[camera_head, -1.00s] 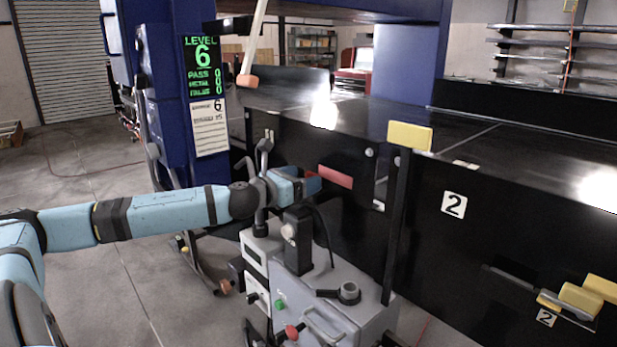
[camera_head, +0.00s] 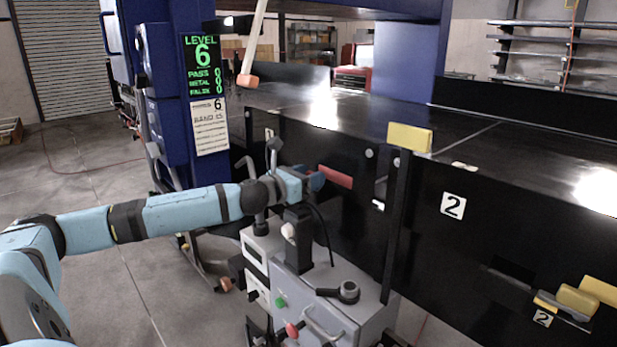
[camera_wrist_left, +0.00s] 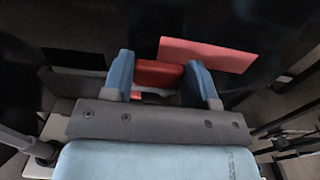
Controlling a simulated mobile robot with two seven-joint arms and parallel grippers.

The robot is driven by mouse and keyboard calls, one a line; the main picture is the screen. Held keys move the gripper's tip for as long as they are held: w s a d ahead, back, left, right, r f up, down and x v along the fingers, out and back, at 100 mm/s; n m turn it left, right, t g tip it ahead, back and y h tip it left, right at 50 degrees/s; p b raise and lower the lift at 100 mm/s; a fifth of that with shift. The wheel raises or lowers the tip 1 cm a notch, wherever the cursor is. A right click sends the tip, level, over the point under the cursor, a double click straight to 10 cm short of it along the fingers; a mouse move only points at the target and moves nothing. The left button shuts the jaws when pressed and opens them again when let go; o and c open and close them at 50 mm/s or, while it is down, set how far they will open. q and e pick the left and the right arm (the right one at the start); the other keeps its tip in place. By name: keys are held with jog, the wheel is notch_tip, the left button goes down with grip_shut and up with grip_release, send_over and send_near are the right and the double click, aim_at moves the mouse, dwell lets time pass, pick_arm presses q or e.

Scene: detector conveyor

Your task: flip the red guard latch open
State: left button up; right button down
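The red guard latch shows as a red bar (camera_head: 336,177) on the black side panel of the conveyor, right of my left gripper (camera_head: 315,180). In the left wrist view a red block (camera_wrist_left: 158,73) fills the gap between the two blue fingers of my left gripper (camera_wrist_left: 160,82). The fingers appear to touch its sides. A larger, flat red plate (camera_wrist_left: 215,55) lies behind it and to the right, partly covered by the right finger. In the head view the fingertips partly hide the bar's left end. My right gripper is not in view.
A grey control box (camera_head: 325,290) with a black post (camera_head: 298,238) stands under my left wrist. A dark upright with a yellow top (camera_head: 410,137) is right of the latch. A blue column carries a green-lettered sign (camera_head: 202,65). Floor at left is open.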

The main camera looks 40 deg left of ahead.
pick_arm(q)
jog(key=shift+d+r+n+y+p, duration=0.1)
jog(key=shift+r+n+y+p, duration=0.1)
jog(key=shift+n+y+p, duration=0.45)
jog(key=y+p, duration=0.1)
jog(key=n+y+p, duration=0.1)
jog(key=y, duration=0.1)
jog(key=n+y+p, duration=0.1)
jog(key=shift+s+d+r+p, duration=0.1)
jog(key=shift+s+d+p, duration=0.05)
jog(key=shift+d+p, duration=0.15)
jog(key=shift+s+f+n+g+y+p, duration=0.15)
jog(key=shift+n+g+y+p, duration=0.25)
jog(key=shift+n+y+p, duration=0.45)
jog(key=shift+w+f+n+g+y+p, duration=0.1)
jog(key=shift+n+g+y+p, duration=0.35)
jog(key=shift+y, duration=0.65)
jog(key=o, duration=0.9)
jog(key=shift+o, duration=0.2)
jog(key=shift+s, duration=0.1)
jog(key=shift+d, duration=0.1)
